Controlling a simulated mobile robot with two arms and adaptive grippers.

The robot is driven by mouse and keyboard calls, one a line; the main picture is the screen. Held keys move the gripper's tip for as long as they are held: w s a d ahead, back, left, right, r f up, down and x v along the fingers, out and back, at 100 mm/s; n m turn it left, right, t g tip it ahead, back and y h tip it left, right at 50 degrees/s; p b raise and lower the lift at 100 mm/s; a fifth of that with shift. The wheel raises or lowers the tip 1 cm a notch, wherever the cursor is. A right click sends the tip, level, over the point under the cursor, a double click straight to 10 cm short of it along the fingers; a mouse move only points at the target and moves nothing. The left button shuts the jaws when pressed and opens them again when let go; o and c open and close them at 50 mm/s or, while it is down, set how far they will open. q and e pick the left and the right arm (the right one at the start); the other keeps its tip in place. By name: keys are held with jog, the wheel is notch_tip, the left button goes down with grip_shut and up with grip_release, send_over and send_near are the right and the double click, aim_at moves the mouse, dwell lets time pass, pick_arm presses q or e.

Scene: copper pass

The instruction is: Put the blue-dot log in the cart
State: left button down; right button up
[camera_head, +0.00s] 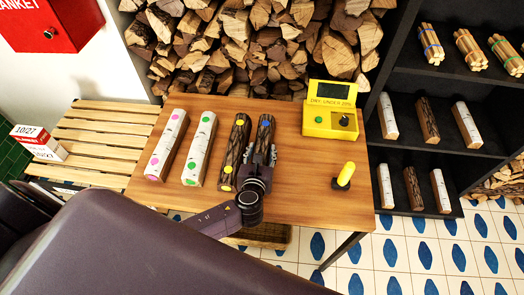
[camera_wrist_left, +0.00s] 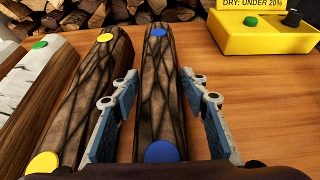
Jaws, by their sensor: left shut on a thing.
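The blue-dot log (camera_head: 266,132) is dark-barked and lies on the wooden table, rightmost of a row of logs. In the left wrist view the log (camera_wrist_left: 158,100) shows blue dots at its far top and near end. My left gripper (camera_head: 260,156) is over its near part, with one finger on each side, shut on it. The fingers also show in the left wrist view (camera_wrist_left: 158,78). The log appears to rest on the table. I cannot make out a cart for certain. My right gripper is not in view.
Close on the left lies the yellow-dot log (camera_head: 234,145), then green-dot (camera_head: 199,148) and pink-dot (camera_head: 167,142) logs. A yellow meter (camera_head: 330,121) and a yellow-knobbed tool (camera_head: 345,176) stand to the right. A slatted wooden bench (camera_head: 105,125) is left, a dark shelf (camera_head: 440,85) right.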

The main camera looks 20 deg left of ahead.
pick_arm(q)
jog(key=shift+w+r, duration=0.1)
jog(key=shift+r, duration=0.1)
notch_tip(320, 180, up, 20)
jog(key=p, duration=0.1)
jog(key=s+d+r+n+g+y+b, duration=0.1)
jog(key=s+r+n+g+y, duration=0.1)
jog(key=s, duration=0.4)
jog(key=s+d+r+n+g+y+b, duration=0.1)
jog(key=s+r+n+g+y+b, duration=0.1)
jog(key=s+n+y, duration=0.3)
jog(key=shift+s+d+r, duration=0.3)
jog(key=shift+s+d, duration=0.05)
jog(key=shift+s, duration=0.95)
jog(key=m+t+h+p, duration=0.1)
jog(key=m+t+h, duration=0.3)
jog(key=m+h, duration=0.3)
send_over(272, 143)
jog(key=s, duration=0.2)
jog(key=f, duration=2)
jog(key=shift+d+f, duration=0.1)
jog(key=shift+d, duration=0.25)
jog(key=shift+f+b, duration=0.5)
jog(key=shift+f, duration=1.65)
